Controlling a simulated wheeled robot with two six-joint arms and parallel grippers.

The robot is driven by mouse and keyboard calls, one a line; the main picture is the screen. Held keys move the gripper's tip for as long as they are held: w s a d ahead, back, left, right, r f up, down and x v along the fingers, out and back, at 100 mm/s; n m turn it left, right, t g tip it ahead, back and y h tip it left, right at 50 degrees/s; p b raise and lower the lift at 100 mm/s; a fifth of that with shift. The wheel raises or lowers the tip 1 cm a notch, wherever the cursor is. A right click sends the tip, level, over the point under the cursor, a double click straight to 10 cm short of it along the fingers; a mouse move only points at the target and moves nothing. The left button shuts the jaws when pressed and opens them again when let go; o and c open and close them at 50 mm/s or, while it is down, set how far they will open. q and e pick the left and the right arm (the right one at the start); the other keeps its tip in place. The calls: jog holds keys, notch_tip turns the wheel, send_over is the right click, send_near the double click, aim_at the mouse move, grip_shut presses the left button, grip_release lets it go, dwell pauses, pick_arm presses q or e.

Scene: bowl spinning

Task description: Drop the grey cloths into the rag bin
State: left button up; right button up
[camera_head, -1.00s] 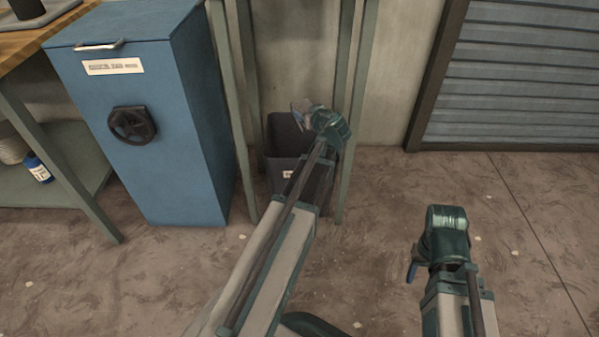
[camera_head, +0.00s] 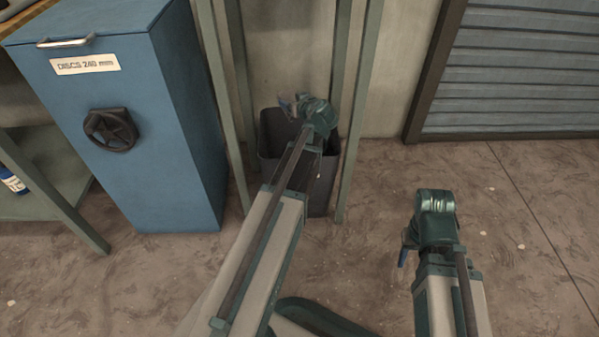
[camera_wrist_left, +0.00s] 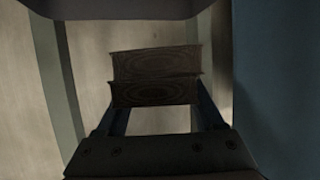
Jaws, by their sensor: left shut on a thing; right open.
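The dark grey bin (camera_head: 271,135) stands on the floor between the legs of a green frame; my left arm covers part of it. My left gripper (camera_head: 292,104) is over the bin's opening in the head view. In the head view the held cloth is mostly hidden and too small to make out. My right gripper (camera_head: 404,253) is low at the right, open, over bare floor. No other cloth shows.
A blue cabinet (camera_head: 165,170) labelled for discs, with a black handwheel, stands left of the bin. Green legs (camera_head: 357,110) rise close on both sides of the bin. A bench with a shelf (camera_head: 40,185) is at far left. The floor at right is clear.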

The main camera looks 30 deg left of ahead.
pick_arm(q)
notch_tip(320, 180, down, 4)
jog(key=b, duration=0.3)
jog(key=shift+f, duration=0.2)
jog(key=shift+r, duration=0.1)
jog(key=o, duration=1.4)
jog(key=p+v, duration=0.5)
jog(key=v, duration=0.8)
jog(key=shift+s+d, duration=0.25)
jog(key=shift+d, duration=0.1)
